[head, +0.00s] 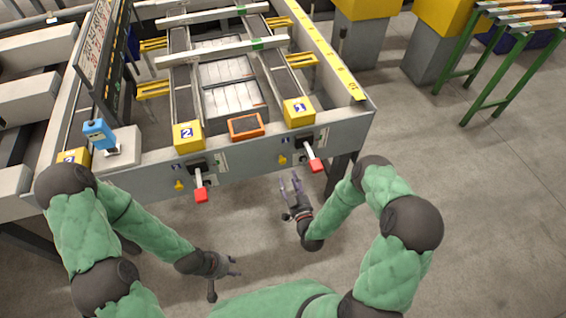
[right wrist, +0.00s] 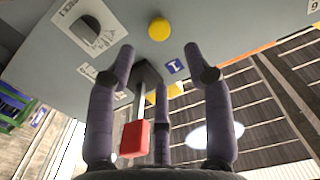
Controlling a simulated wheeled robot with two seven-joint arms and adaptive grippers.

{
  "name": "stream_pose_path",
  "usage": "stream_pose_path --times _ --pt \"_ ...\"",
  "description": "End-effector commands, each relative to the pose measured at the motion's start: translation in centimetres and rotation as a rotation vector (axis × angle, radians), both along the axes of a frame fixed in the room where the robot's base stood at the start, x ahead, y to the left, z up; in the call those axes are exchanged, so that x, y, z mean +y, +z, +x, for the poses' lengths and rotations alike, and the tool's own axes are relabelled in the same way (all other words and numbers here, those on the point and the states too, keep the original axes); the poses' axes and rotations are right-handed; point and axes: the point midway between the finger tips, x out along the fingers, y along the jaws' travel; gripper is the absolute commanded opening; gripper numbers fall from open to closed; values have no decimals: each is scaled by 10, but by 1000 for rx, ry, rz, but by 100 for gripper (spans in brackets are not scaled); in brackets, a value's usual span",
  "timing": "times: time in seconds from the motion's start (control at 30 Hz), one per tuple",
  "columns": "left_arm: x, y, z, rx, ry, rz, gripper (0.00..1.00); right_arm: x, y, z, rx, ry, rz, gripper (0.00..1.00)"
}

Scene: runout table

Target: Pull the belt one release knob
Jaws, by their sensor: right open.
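The belt one release knob (head: 283,159) is a small yellow knob on the table's front panel, below a blue label 1 and left of a red-tipped lever (head: 315,163). The knob (right wrist: 158,28) also shows at the top of the right wrist view, beyond the fingertips. My right gripper (head: 291,183) is open and empty, in front of and below the panel, apart from the knob. In the right wrist view the lever's red handle (right wrist: 135,138) appears between its fingers; contact cannot be told. My left gripper (head: 235,266) hangs low at left, away from the panel; its opening is unclear.
A second yellow knob (head: 179,185) and red-tipped lever (head: 200,188) belong to belt two. A dark dial (right wrist: 90,28) sits on the panel in the right wrist view. An orange-framed device (head: 246,125) lies on the table.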

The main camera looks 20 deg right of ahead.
Motion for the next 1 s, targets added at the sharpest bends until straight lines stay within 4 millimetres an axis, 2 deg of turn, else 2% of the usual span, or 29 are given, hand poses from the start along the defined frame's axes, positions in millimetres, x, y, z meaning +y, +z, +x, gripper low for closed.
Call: stream_pose_path --times 0.3,0.5,0.7,1.0 --pt "0 -18 0 0 0 0 40 3 -2 54 -1 2 0 52" --pt "0 -27 0 0 0 0 40 4 -2 83 2 2 2 52" --pt "0 -31 0 0 0 0 40 4 -1 96 4 1 2 52" --pt "0 -31 0 0 0 0 40 4 0 98 4 1 3 52"
